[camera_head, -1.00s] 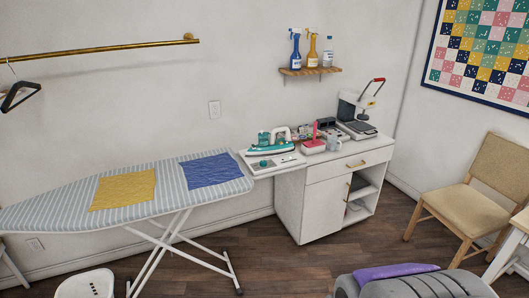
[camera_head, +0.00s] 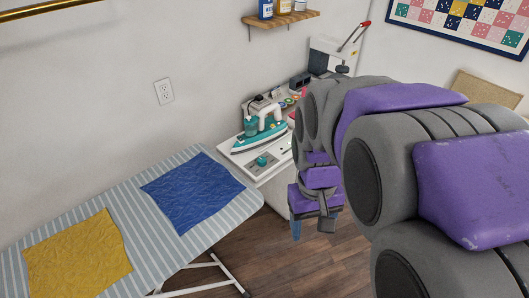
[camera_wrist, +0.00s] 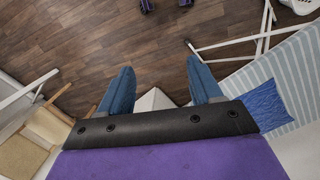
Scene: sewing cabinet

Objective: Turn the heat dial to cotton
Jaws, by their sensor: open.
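A teal knob (camera_head: 262,161), which looks like the heat dial, sits on a white panel (camera_head: 282,153) at the ironing board's right end. Its markings are too small to read. A teal and white iron (camera_head: 258,137) stands just behind it. My gripper (camera_head: 314,226) hangs right of and below the panel in the head view, apart from the dial. Its two blue fingers point down. In the wrist view my gripper (camera_wrist: 160,80) is open and empty, its fingers wide apart above the floor. The dial is not visible in the wrist view.
The striped ironing board (camera_head: 135,215) carries a blue cloth (camera_head: 193,191) and a yellow cloth (camera_head: 78,262). My arm hides most of the cabinet. A wooden shelf (camera_head: 281,20) is on the wall above. The floor (camera_wrist: 100,35) below my gripper looks clear.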

